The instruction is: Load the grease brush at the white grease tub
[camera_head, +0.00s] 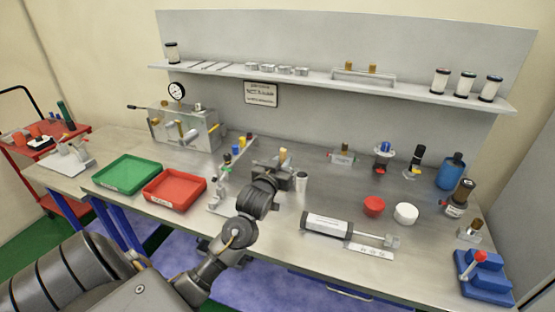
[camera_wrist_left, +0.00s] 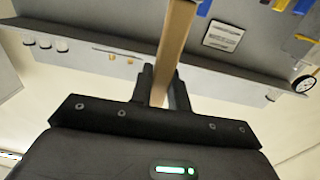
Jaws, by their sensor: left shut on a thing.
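The white grease tub (camera_head: 405,213) is a short round white tub on the right half of the bench, just right of a similar red tub (camera_head: 373,206). My left gripper (camera_head: 283,171) is at mid-bench, to the left of both tubs and apart from them. It is shut on the tan handle of the grease brush (camera_head: 283,156). In the left wrist view the fingers (camera_wrist_left: 160,88) clamp the flat wooden handle (camera_wrist_left: 176,40), which runs out of the top of the picture. The bristle end cannot be made out. My right gripper is not in view.
A small grey-white cylinder (camera_head: 302,182) stands just right of the gripper. A pneumatic cylinder (camera_head: 328,224) lies in front of the tubs. Green (camera_head: 128,187) and red (camera_head: 148,198) trays are at left. A blue lever device (camera_head: 485,279) stands at the right front. A shelf (camera_head: 320,76) spans the back.

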